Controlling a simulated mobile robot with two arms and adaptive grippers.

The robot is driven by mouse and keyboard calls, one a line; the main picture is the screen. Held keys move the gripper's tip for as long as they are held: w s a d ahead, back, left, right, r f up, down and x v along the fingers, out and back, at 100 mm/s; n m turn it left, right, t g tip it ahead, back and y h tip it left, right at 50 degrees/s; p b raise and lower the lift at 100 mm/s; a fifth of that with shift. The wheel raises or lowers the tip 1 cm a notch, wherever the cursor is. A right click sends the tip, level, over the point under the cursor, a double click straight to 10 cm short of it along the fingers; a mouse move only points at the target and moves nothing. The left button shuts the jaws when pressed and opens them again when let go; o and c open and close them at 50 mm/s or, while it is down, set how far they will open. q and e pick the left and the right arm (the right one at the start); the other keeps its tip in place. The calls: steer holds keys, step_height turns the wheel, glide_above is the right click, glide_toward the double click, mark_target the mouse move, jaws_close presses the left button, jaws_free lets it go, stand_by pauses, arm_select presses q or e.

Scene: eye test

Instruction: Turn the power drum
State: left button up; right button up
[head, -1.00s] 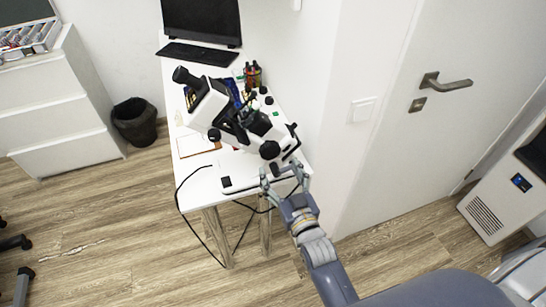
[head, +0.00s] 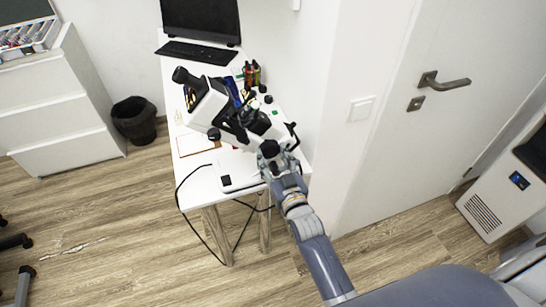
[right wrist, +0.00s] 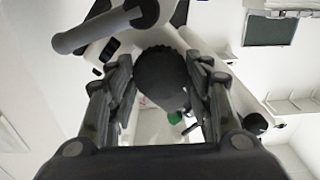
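The power drum, taken to be the round black knob (head: 269,148) on the near side of the white microscope (head: 212,108), faces my right gripper. In the right wrist view the dark ribbed knob (right wrist: 160,80) sits between the two fingers. My right gripper (head: 273,162) is at the knob, its fingers apart on either side of it. It also shows in the right wrist view (right wrist: 160,68). Whether the fingers touch the knob is hard to tell. The head view mostly hides the fingertips. My left gripper is in neither view.
The microscope stands on a narrow white table (head: 205,185) with a keyboard (head: 199,53), a monitor (head: 202,20) and small bottles (head: 252,74). A white wall (head: 325,130) is close on the right. A black cable (head: 180,190) hangs from the front.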

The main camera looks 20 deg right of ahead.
steer(key=m+p, duration=0.1)
steer(key=m, duration=0.1)
steer(key=shift+r+m, duration=0.15)
steer(key=shift+m, duration=0.25)
steer(key=m, duration=0.2)
steer(key=shift+m+p, duration=0.3)
steer(key=shift+m, duration=0.1)
steer(key=o, duration=1.1)
steer(key=s, duration=1.2)
steer(key=shift+d, duration=0.15)
